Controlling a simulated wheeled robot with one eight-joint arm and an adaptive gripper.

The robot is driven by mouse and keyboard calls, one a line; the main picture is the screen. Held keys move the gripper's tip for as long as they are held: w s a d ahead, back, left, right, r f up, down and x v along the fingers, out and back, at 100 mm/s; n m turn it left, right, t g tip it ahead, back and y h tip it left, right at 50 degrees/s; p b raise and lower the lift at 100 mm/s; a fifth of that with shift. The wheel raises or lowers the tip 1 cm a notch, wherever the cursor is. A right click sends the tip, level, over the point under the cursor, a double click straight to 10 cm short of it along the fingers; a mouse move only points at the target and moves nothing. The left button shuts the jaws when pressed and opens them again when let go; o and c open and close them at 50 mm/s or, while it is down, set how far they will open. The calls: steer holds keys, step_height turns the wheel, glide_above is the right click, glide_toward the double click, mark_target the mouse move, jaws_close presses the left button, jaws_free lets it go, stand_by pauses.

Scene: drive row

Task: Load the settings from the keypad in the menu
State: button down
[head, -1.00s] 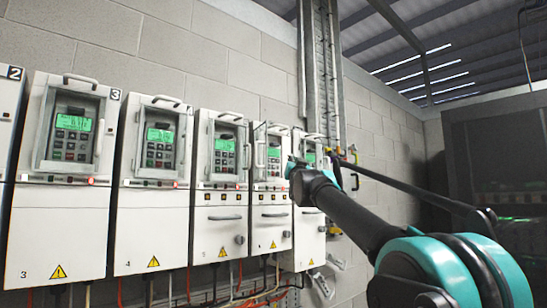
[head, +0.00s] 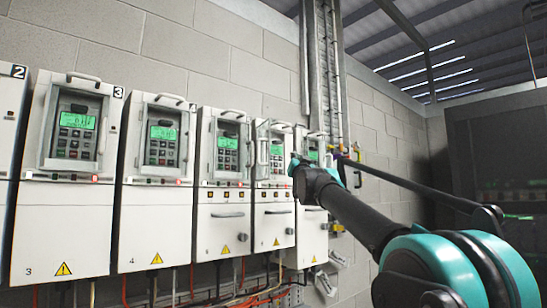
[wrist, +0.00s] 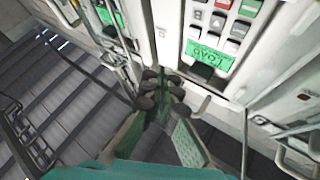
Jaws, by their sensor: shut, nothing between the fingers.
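In the wrist view, which is turned nearly upside down, a keypad has a lit green screen (wrist: 208,55) with large text that looks like LOAD. Grey, red and green buttons (wrist: 232,47) lie beside and above the screen in the picture. My gripper (wrist: 163,88) is shut and empty, its dark fingertips together, to the left of this keypad and apart from its buttons in the picture. In the head view my gripper (head: 294,160) is in front of the far drives, beside the keypad of one drive (head: 277,158). Which drive's keypad the wrist view shows is uncertain.
Several white drive cabinets (head: 72,225) stand in a row on the block wall, each with a recessed keypad and a handle (head: 84,79) above. Metal handles and frame edges (wrist: 205,108) stick out near my fingers. Cables (head: 250,300) hang below.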

steer(key=s+m+y, duration=0.2)
steer(key=m, duration=0.1)
steer(key=s+a+m+t+y, duration=0.1)
steer(key=m+y, duration=0.1)
steer(key=m, duration=0.1)
steer(key=s+m+y, duration=0.2)
steer(key=m, duration=0.1)
steer(key=shift+s+a+f+t, duration=0.15)
steer(key=shift+s+a+t, duration=0.15)
steer(key=shift+a+t, duration=0.1)
steer(key=w+a, duration=0.5)
steer(key=w, duration=0.2)
stand_by(0.5)
steer(key=shift+w+a, duration=0.1)
steer(key=shift+w, duration=0.05)
stand_by(1.3)
steer(key=shift+w+a, duration=0.15)
steer(key=shift+w, duration=0.1)
